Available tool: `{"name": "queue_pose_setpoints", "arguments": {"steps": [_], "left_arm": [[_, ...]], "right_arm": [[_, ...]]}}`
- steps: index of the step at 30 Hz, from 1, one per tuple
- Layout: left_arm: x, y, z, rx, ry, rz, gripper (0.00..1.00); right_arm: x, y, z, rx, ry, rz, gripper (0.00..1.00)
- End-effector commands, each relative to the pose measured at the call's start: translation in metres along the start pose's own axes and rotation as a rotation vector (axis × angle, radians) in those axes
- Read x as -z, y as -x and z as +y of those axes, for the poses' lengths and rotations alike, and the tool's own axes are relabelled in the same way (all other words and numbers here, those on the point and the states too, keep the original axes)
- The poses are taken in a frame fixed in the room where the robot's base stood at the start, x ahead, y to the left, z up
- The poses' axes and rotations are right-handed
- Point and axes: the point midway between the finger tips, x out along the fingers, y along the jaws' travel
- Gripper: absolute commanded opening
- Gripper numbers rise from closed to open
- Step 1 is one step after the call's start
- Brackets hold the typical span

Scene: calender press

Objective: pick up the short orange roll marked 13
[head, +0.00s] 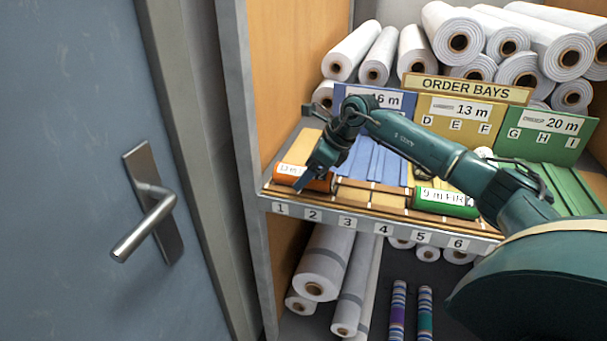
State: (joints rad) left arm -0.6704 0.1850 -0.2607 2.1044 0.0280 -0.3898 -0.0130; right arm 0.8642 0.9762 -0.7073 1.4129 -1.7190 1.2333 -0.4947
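The short orange roll (284,180) lies on the front ledge of the shelf at the left, above the number tags 1 and 2. Its white label is partly covered, and I cannot read its number clearly. My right gripper (306,184) reaches in from the right and points down at the right part of the roll. Its fingers overlap the roll in the picture. I cannot tell whether they are closed on it. My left gripper is not in view.
A green roll (446,203) labelled 9 m lies on the same ledge, under my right forearm. Blue, yellow and green order bays stand behind. White rolls (352,50) are stacked above, others lie below. A grey door with a handle (150,215) is at the left.

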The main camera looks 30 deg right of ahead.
Motion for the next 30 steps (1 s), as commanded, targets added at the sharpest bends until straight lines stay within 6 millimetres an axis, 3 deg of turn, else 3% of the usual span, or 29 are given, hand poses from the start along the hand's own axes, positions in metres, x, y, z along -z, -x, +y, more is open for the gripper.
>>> {"name": "queue_pose_setpoints", "arguments": {"steps": [9, 27, 30], "left_arm": [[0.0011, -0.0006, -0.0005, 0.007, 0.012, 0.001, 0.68], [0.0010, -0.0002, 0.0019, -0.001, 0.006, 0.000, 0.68], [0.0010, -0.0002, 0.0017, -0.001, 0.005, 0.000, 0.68]], "right_arm": [[0.0000, -0.0059, -0.0002, 0.002, 0.001, -0.001, 0.72], [-0.0001, -0.0053, -0.0003, 0.002, 0.001, -0.001, 0.23], [-0.0004, -0.0050, -0.0004, 0.002, 0.001, -0.002, 0.23]]}}
